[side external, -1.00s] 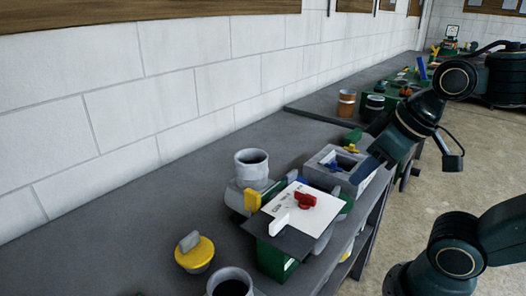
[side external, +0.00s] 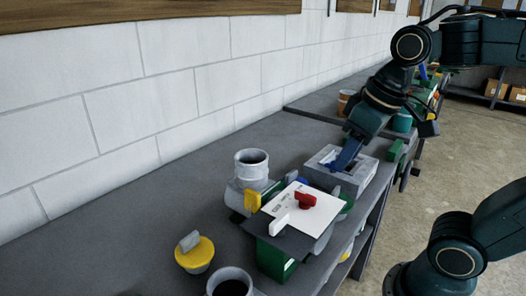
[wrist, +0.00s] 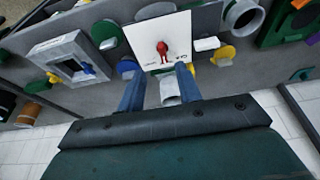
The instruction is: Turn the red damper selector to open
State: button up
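The red damper selector (side external: 305,200) sits on a white plate (side external: 285,213) on top of a green-sided unit. In the wrist view the red selector (wrist: 162,50) shows upright in the middle of the white plate (wrist: 144,36), beyond the fingertips. Small plate markings are too blurred to read. My gripper (side external: 343,163) has blue fingers and is near the grey square box, to the upper right of the selector in the side view. In the wrist view my gripper (wrist: 157,76) is open, its fingers wide apart, with the selector ahead of the gap and not touched.
A grey square box (side external: 322,168) stands beside the plate unit. A grey pipe stub (side external: 251,171), a yellow handle (side external: 252,200) and a yellow knob (side external: 195,257) are close by. A white wall runs along the back of the bench; the bench left of the pipes is clear.

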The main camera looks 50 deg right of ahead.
aim_at(306, 194)
jog(key=w+r+g, duration=0.1)
jog(key=w+g, duration=0.2)
jog(key=w, duration=0.5)
jog(key=shift+w+r+g, duration=0.15)
jog(key=shift+r+g, duration=0.15)
jog(key=shift+g, duration=0.1)
notch_tip(306, 194, down, 14)
jog(key=shift+r, duration=0.1)
dwell(0.5)
grip_shut()
